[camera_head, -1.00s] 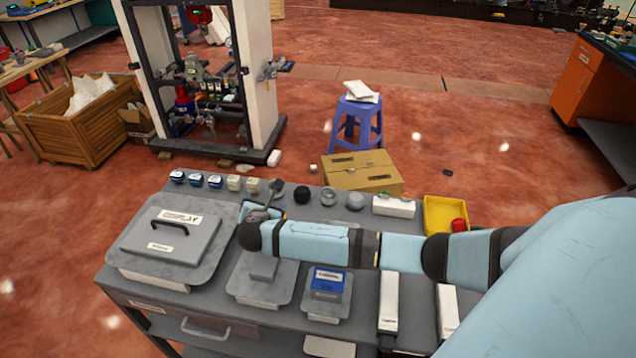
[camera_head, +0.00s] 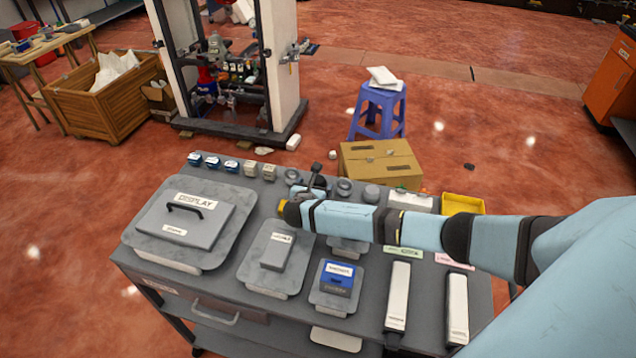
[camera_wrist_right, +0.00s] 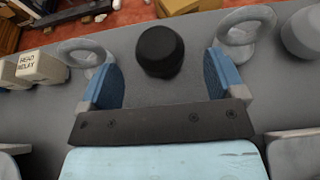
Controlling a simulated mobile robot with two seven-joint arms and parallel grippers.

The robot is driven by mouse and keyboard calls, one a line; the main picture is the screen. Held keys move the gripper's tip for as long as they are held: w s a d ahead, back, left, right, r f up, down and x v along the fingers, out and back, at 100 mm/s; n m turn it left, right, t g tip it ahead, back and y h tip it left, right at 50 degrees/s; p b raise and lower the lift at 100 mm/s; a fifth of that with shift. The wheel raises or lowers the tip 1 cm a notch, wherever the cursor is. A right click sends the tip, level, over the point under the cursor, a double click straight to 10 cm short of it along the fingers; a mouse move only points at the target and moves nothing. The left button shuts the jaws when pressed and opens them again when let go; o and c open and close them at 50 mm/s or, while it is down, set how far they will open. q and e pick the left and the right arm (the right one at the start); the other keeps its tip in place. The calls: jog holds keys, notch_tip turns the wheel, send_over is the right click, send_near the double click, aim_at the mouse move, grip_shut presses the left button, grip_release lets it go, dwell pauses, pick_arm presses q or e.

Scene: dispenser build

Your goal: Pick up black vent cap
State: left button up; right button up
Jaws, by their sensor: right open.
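The black vent cap (camera_wrist_right: 160,50) stands on the grey cart top, in the right wrist view just ahead of the gap between my fingers. In the head view it is mostly hidden behind my right gripper (camera_head: 312,180). My right gripper is open and empty; its two blue-padded fingers (camera_wrist_right: 162,76) lie to the left and right of the cap's near side, with space on both sides. I cannot tell how high the fingers are above the cart. My left gripper is not in view.
A grey ring (camera_wrist_right: 86,55) stands left of the cap and another ring (camera_wrist_right: 246,28) right of it, close to the fingers. A grey round part (camera_head: 371,192) is further right. Small relay blocks (camera_head: 250,169) are left. A display panel (camera_head: 225,235) covers the cart's left side.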

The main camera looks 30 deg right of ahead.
aim_at(317, 184)
jog(key=x, duration=0.3)
jog(key=shift+w+d+f, duration=0.2)
jog(key=shift+w+f, duration=0.1)
jog(key=c, duration=1.1)
jog(key=shift+r, duration=0.1)
jog(key=shift+c, duration=0.2)
